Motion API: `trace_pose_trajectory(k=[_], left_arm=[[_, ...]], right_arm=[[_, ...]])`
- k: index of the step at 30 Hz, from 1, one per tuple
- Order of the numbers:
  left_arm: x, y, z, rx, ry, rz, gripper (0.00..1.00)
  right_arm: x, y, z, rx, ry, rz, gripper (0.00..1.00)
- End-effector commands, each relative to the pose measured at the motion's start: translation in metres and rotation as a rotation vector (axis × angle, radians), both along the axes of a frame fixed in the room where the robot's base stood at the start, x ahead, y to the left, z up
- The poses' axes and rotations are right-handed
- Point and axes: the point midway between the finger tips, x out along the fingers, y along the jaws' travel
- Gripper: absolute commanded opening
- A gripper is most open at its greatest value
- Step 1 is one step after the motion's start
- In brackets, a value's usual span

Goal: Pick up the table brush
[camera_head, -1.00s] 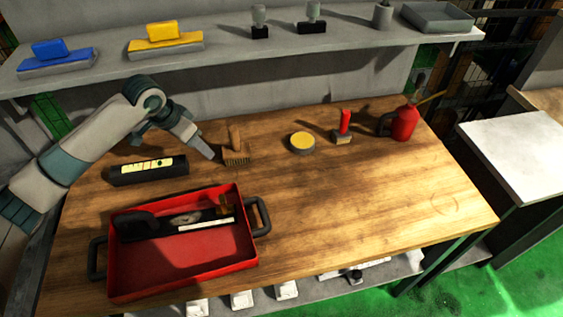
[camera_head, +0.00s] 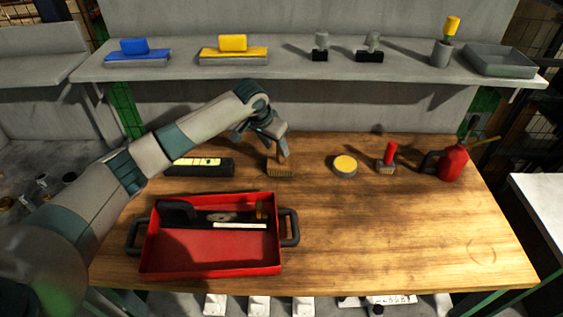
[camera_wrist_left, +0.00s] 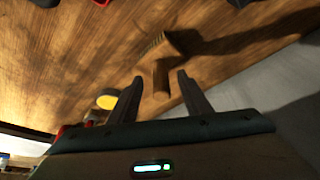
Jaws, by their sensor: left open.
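The table brush (camera_head: 281,170) stands on the wooden table with its bristles down and its wooden handle up. My left gripper (camera_head: 284,146) is at the brush handle, partly covering it in the head view. In the left wrist view the brush (camera_wrist_left: 163,62) shows its handle end between the two open fingers of my left gripper (camera_wrist_left: 155,95). I cannot tell whether a finger touches the handle. My right gripper is not in view.
A red tray (camera_head: 210,250) with dark tools lies in front of the brush. A black case (camera_head: 205,168) is to its left. A yellow-topped round tin (camera_head: 345,166), a red-handled tool (camera_head: 388,158) and a red oil can (camera_head: 452,163) stand to its right. A grey shelf (camera_head: 290,72) runs behind.

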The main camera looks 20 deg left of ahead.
Motion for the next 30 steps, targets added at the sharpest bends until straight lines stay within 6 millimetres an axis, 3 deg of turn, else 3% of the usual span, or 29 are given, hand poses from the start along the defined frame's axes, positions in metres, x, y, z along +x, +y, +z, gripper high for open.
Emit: trace_pose_trajectory(k=[4, 14, 21, 30], left_arm=[[0.001, 0.000, -0.002, 0.000, 0.000, -0.001, 0.44], [0.004, -0.002, -0.006, 0.001, 0.001, -0.001, 0.44], [0.014, -0.007, -0.026, 0.001, 0.002, 0.000, 0.44], [0.022, -0.009, -0.048, 0.001, -0.001, -0.001, 0.44]], right_arm=[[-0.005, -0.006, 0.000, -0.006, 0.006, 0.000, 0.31], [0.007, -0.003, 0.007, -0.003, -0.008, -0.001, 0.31], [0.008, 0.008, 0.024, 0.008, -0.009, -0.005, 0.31], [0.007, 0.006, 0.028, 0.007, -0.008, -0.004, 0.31]])
